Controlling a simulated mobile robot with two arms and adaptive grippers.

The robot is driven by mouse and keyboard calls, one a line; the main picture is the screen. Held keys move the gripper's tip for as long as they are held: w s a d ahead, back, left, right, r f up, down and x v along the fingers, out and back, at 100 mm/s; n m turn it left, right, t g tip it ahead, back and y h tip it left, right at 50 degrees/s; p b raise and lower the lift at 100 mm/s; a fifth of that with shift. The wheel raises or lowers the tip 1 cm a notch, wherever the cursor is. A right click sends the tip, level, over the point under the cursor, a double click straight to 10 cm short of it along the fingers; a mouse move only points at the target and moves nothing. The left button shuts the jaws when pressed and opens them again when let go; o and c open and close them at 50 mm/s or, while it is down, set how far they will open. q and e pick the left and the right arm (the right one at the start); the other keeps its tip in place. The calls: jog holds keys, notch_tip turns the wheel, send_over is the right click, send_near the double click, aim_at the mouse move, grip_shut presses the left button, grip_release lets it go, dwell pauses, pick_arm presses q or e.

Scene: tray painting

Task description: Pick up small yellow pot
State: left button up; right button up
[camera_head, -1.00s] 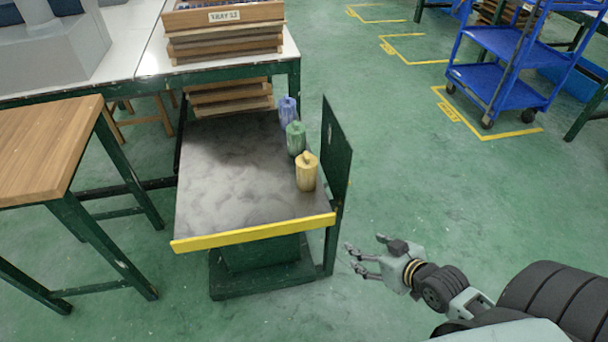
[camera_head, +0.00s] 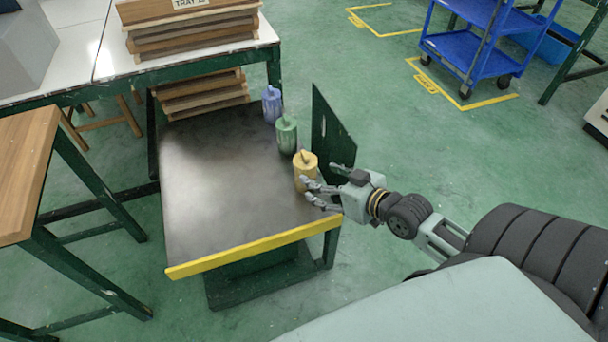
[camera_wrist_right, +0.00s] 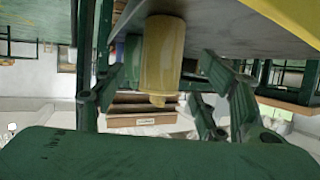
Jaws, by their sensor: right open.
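The small yellow pot (camera_head: 304,166) stands upright near the right edge of the dark cart top (camera_head: 225,185), closest to the yellow front edge. A green pot (camera_head: 287,134) and a blue-purple pot (camera_head: 271,104) stand behind it in a row. My right gripper (camera_head: 312,190) is open, its fingertips right beside the yellow pot at its lower right. In the right wrist view, the yellow pot (camera_wrist_right: 163,55) appears upside down between the open fingers (camera_wrist_right: 150,98). I cannot tell whether a finger touches it. My left gripper is not in view.
A dark green upright panel (camera_head: 332,130) stands at the cart's right side, close to my right gripper. Stacked wooden trays (camera_head: 190,35) lie on a white table behind. A wooden-topped table (camera_head: 22,170) stands at left. The cart top's left and middle are bare.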

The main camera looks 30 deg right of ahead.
aim_at(313, 176)
jog(key=b+x, duration=0.1)
jog(key=x, duration=0.5)
jog(key=shift+w+a+f, duration=0.1)
jog(key=shift+w+f, duration=0.05)
jog(key=shift+f, duration=0.05)
jog(key=shift+w+a+f, duration=0.1)
jog(key=shift+w+f, duration=0.05)
jog(key=shift+w, duration=0.3)
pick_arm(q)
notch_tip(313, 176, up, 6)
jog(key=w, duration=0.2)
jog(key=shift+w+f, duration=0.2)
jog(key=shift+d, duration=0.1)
pick_arm(e)
jog(key=shift+c, duration=0.4)
jog(key=c, duration=0.7)
jog(key=shift+c, duration=0.7)
